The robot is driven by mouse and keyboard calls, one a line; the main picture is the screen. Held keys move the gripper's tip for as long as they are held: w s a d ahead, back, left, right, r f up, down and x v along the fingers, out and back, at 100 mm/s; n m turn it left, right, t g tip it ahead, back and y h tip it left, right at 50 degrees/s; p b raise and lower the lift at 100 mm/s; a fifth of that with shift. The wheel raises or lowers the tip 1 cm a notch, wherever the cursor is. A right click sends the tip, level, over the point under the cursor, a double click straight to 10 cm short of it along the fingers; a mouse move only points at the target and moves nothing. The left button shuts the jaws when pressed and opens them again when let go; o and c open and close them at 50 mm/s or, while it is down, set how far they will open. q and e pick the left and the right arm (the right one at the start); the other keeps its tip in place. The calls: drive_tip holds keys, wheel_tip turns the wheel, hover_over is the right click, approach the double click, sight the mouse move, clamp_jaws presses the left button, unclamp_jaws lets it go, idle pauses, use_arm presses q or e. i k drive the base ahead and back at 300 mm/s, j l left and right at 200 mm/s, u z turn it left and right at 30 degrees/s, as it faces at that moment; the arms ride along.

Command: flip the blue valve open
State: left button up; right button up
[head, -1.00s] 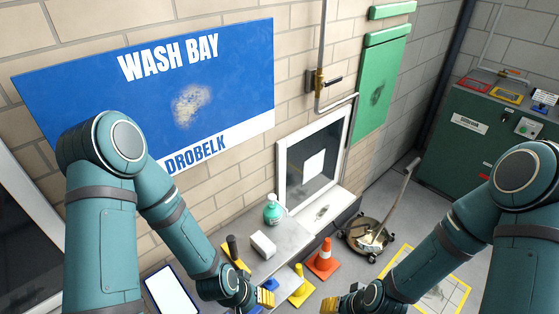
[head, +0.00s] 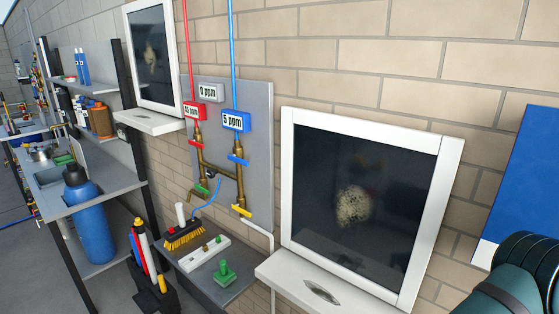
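A blue valve lever (head: 238,160) sits on the brass pipework below the blue pipe (head: 232,60), on a grey wall panel (head: 262,120). The lever lies across the brass pipe. A blue box reading 5 ppm (head: 235,121) is just above it. A yellow lever (head: 241,211) is lower on the same brass pipe. A green lever (head: 201,190) is at the lower left branch, below the red pipe (head: 187,50). Neither of my grippers is in view; only part of my own teal arm shows at the lower right corner.
A shelf under the panel holds a brush (head: 184,235), a white block (head: 204,253) and a green object (head: 224,272). A white-framed dark window (head: 290,200) with a ledge is to the right. A blue bottle (head: 90,228) stands on the rack at left.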

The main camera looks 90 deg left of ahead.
sight(229, 156)
drive_tip(key=u, duration=3.15)
